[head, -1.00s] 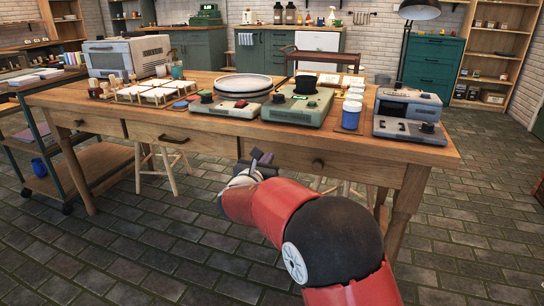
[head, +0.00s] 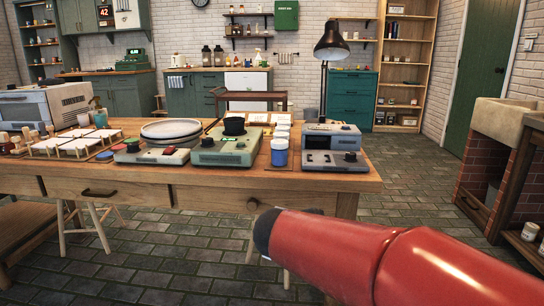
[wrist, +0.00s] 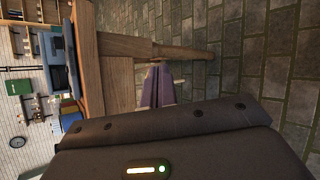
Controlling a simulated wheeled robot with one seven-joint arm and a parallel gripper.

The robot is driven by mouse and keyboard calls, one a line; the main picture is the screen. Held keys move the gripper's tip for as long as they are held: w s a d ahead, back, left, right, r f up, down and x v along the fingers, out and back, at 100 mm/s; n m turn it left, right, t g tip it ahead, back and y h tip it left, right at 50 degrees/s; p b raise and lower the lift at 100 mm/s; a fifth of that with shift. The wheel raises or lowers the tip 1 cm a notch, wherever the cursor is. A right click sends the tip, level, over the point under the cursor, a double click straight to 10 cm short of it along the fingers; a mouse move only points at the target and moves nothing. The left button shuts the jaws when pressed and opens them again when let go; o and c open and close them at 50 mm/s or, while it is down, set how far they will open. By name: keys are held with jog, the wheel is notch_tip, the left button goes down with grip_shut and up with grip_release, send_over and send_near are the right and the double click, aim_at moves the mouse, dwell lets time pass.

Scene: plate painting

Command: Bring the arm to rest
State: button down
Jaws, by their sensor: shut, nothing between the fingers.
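My gripper (wrist: 155,88) shows in the wrist view as two purple-grey fingers, shut and empty. The wrist view is turned on its side. The fingers are in front of the wooden worktable (wrist: 118,80), with the stone floor beyond them; I cannot tell the gap to the table. In the head view my red arm fills the lower right, in front of the worktable's front edge (head: 225,187), and hides most of the gripper.
On the worktable stand a green-grey device (head: 225,150), a plate stack (head: 170,130), a blue jar (head: 279,152), a grey device (head: 332,147) and a tray of white tiles (head: 75,144). A stone sink (head: 505,120) stands at the right. The floor (head: 425,185) between is clear.

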jog(key=s+d+f+m+g+y, duration=0.1)
jog(key=s+d+f+m+y, duration=0.1)
jog(key=s+m, duration=0.6)
jog(key=s+d+f+m+g+y, duration=0.1)
jog(key=s+m+y, duration=0.4)
jog(key=s, duration=0.8)
jog(key=shift+d+f+m+g+p, duration=0.35)
jog(key=shift+d+f+m, duration=0.25)
jog(key=shift+m, duration=1.3)
jog(key=shift+s, duration=0.1)
